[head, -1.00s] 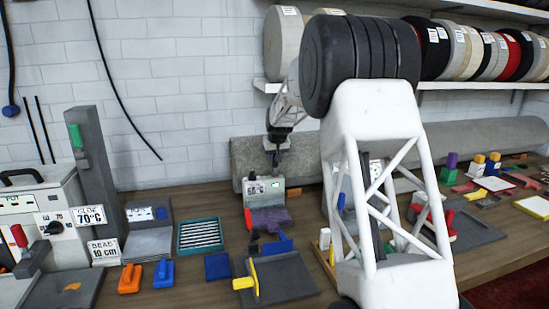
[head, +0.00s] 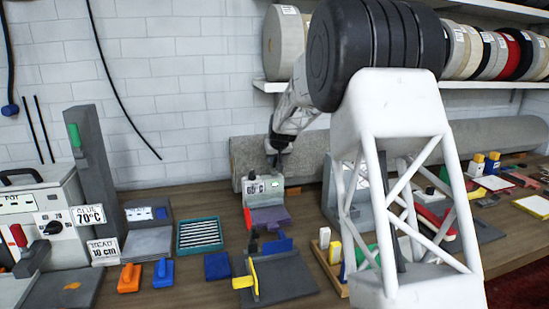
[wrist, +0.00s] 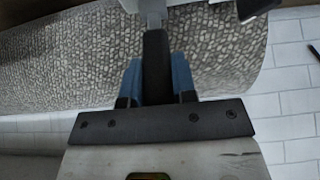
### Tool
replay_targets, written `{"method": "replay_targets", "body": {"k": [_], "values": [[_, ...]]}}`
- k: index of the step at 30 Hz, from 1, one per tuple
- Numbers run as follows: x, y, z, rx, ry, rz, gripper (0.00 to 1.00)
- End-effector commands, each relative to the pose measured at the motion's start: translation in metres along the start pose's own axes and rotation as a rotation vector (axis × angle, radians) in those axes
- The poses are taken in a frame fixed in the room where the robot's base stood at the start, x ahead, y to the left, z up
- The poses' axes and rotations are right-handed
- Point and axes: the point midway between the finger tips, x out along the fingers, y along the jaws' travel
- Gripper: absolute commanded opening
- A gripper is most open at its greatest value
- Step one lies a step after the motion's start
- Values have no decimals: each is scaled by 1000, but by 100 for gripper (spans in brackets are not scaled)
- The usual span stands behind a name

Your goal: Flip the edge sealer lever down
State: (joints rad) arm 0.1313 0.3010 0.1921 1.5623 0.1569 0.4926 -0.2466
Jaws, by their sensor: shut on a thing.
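The small grey machine with a label and dial (head: 262,188), which appears to be the edge sealer, stands at the back of the bench in the head view. My gripper (head: 276,152) is just above and behind its top, pointing down. In the wrist view, the gripper's blue fingertips (wrist: 158,82) are shut on a black bar, apparently the lever (wrist: 156,62), one finger on each side. The bar runs up the picture to a grey part at the top edge. The lever's angle cannot be made out in the head view.
A grey carpet roll (head: 310,157) lies along the wall close behind the machine. A purple and red piece (head: 268,217) lies in front of it. A teal-rimmed tray (head: 200,235) is to the left. My arm hides part of the bench to the right.

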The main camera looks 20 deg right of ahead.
Motion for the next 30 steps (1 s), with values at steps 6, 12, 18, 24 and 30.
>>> {"method": "replay_targets", "body": {"k": [6,12,18,24,30], "values": [[-4,0,4,0,66,0,0],[-5,0,7,0,112,0,0],[-6,0,10,0,150,0,0],[-6,0,12,1,183,0,0],[-7,0,15,1,214,0,0]]}}
